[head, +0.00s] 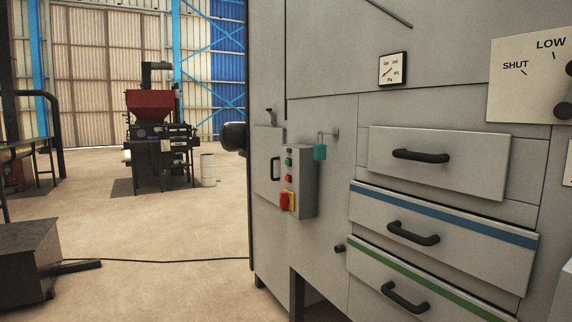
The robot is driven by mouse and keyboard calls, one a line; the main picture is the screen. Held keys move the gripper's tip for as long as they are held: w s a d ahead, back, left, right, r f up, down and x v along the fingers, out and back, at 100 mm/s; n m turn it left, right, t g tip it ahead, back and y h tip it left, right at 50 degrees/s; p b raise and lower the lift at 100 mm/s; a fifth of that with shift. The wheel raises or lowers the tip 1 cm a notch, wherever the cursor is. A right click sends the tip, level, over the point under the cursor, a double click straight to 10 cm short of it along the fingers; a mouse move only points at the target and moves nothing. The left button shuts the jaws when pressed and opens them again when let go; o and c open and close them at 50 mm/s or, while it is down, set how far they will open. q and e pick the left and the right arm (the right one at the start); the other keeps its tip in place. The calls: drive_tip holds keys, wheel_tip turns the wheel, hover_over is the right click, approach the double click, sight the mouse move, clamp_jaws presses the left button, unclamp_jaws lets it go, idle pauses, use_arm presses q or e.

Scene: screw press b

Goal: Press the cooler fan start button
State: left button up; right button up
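A grey control box (299,181) is fixed to the side of the large grey machine, near the middle of the head view. Its front has a column of small round buttons, with a green button (288,162) among them and red beside it in the column. Below them is a red and yellow rotary switch (287,201). Any labels are too small to read, so I cannot tell which button is marked for the cooler fan. Neither of my grippers is in view.
The machine's front has drawers with black handles (420,156) and a small gauge (392,69). A teal padlock (320,152) hangs right of the box. A black cable (160,261) crosses the floor. Open concrete floor (170,225) lies left of the machine. A dark block (24,262) stands lower left.

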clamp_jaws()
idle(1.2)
